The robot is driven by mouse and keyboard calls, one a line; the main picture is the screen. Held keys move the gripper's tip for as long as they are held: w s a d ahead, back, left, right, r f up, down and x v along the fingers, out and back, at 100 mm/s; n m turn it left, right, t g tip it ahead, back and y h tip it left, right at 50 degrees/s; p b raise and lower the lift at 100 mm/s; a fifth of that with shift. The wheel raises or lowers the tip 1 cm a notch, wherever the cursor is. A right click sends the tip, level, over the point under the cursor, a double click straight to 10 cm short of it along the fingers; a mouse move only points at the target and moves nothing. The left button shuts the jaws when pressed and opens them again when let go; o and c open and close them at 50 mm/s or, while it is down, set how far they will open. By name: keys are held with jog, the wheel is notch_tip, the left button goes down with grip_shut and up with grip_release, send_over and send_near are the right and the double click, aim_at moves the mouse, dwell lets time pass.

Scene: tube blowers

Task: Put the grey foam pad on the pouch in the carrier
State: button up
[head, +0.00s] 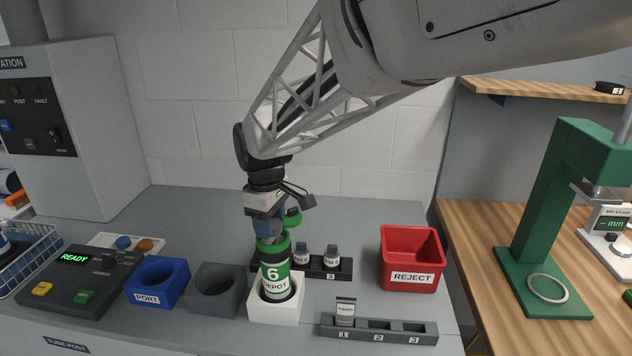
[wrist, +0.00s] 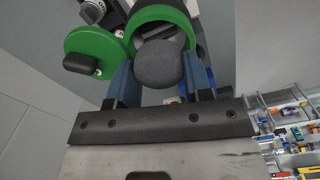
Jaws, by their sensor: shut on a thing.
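The carrier (head: 275,277) is a green-rimmed tube marked 6 DEPOT, standing upright in a white block (head: 276,312). Its round green lid (wrist: 95,53) is swung open to one side and also shows in the head view (head: 292,217). My gripper (head: 271,238) points down at the carrier's mouth. Its blue fingers are shut on the grey foam pad (wrist: 160,64), a dark rounded piece. In the wrist view the pad overlaps the green rim (wrist: 163,13); I cannot tell how deep it sits.
A dark rack (head: 338,270) with small bottles stands just behind the carrier. A numbered rack (head: 390,338) with a YARD bottle is in front right. A red REJECT bin (head: 411,258) stands right; a grey holder (head: 217,290) and blue PORT block (head: 158,283) stand left.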

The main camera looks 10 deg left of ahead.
jog(key=shift+f, duration=0.5)
jog(key=o, duration=1)
jog(key=shift+c, duration=0.2)
jog(key=shift+r, duration=0.1)
jog(key=shift+r, duration=3.9)
